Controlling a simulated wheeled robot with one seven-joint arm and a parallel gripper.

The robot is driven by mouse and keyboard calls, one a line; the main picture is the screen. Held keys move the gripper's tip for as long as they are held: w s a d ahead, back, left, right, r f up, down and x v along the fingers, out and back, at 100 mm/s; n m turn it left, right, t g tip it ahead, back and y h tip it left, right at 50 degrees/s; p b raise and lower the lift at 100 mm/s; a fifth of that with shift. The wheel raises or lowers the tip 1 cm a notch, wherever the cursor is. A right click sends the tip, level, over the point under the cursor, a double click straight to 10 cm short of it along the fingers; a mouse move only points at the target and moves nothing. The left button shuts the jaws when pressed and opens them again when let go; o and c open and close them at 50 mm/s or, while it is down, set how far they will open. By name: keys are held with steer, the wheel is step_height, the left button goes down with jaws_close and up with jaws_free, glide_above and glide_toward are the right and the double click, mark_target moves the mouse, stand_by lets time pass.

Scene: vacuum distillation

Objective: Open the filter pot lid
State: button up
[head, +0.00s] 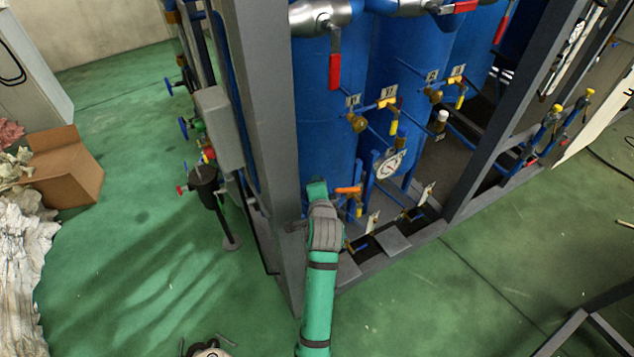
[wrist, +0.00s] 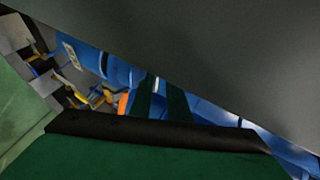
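I cannot identify the filter pot or its lid with certainty. A small dark pot-like vessel (head: 205,180) stands on a thin post left of the grey frame, with a red knob at its side; I cannot tell if it is the filter pot. My gripper (head: 318,188) is in front of a blue tank (head: 325,110), right of the frame's corner post. In the wrist view its two dark green fingers (wrist: 160,100) stand apart, with blue showing between them. An orange handle (head: 348,190) is just right of my gripper; it also shows in the wrist view (wrist: 122,103).
The grey corner post (head: 262,120) rises close to my gripper's left. A large grey surface (wrist: 200,50) fills much of the wrist view. Valves, a gauge (head: 390,165) and pipes crowd the right. A cardboard box (head: 65,168) lies left. Green floor (head: 165,280) is clear.

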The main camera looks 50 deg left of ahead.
steer(key=v, duration=0.8)
steer(key=shift+d, duration=0.1)
steer(key=s+d+f+n+t+h, duration=0.15)
steer(key=d+f, duration=0.25)
steer(key=d, duration=0.4)
steer(key=s+d+f+t+h, duration=0.15)
steer(key=d+f, duration=0.25)
steer(key=d, duration=0.5)
steer(key=s+d+f+t+h, duration=0.15)
steer(key=d+f, duration=0.25)
steer(key=d, duration=0.4)
steer(key=s+d+r+n+t+h, duration=0.1)
steer(key=s+d+r+n+h, duration=0.1)
steer(key=s+d, duration=0.5)
steer(key=s+d+r+n+t+h, duration=0.2)
steer(key=s+d, duration=0.6)
steer(key=s, duration=0.5)
steer(key=shift+s+d+r+h, duration=0.3)
steer(key=shift+r+h, duration=0.3)
steer(key=shift+h, duration=0.25)
